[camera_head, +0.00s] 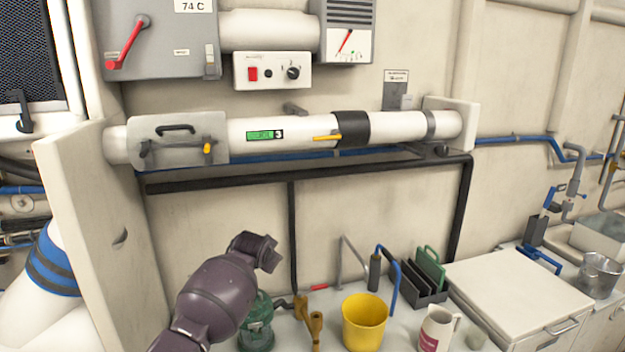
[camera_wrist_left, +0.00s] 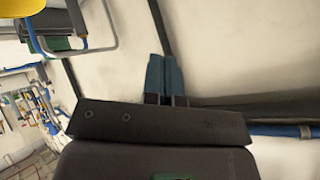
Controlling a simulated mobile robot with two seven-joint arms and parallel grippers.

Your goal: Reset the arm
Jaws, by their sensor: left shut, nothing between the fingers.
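My left arm rises from the bottom of the head view, left of the middle. Its dark gripper (camera_head: 268,256) is in the air in front of the pale wall, below the black pipe frame. In the left wrist view the two blue-grey fingers (camera_wrist_left: 165,78) lie side by side, shut, with nothing between them. My right arm and gripper are in neither view.
A horizontal white tube (camera_head: 285,133) runs along the wall above my left gripper. A white box (camera_head: 518,283) is at right.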

